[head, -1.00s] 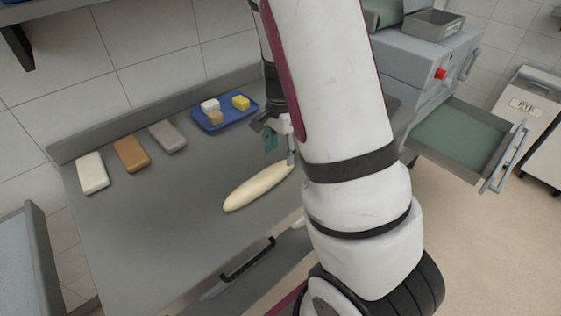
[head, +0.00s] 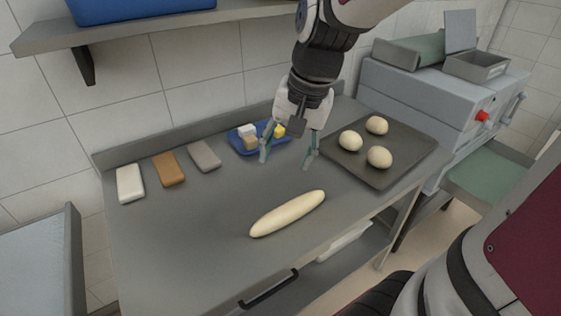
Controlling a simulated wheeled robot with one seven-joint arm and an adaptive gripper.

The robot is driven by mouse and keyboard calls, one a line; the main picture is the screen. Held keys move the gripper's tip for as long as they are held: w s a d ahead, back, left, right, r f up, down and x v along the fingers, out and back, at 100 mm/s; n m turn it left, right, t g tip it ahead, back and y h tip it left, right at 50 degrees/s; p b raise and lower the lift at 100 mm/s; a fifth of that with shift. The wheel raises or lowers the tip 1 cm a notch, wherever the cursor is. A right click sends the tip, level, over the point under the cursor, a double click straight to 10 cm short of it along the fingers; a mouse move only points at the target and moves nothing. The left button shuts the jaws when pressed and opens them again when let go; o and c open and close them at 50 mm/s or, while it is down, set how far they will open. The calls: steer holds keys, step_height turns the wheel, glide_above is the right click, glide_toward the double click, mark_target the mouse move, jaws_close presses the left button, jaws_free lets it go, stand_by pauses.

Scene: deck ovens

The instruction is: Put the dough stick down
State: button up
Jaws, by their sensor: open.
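The dough stick (head: 288,213) is long, pale and slightly tapered. It lies on the bare grey metal worktop (head: 190,240), near the front edge and right of the middle. My gripper (head: 287,160) is open and empty, its fingers pointing down. It is above the worktop, behind the dough stick in the picture and clear of it, in front of the blue tray. Nothing hides the dough stick.
A blue tray (head: 240,146) with small blocks is at the back. A dark baking tray (head: 345,172) with three dough balls (head: 379,157) is at the right. A shelf (head: 150,29) hangs above.

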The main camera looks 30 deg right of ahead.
steer(key=s+a+r+n+t, duration=0.1)
steer(key=s+a+r+n, duration=0.1)
steer(key=s+a+n, duration=0.1)
steer(key=s+a+r+n+t+h, duration=0.1)
steer(key=s+a+r+n, duration=0.2)
steer(key=s+n, duration=0.2)
steer(key=s, duration=0.3)
steer(key=shift+r+n+t, duration=0.2)
steer(key=shift+n+t, duration=0.1)
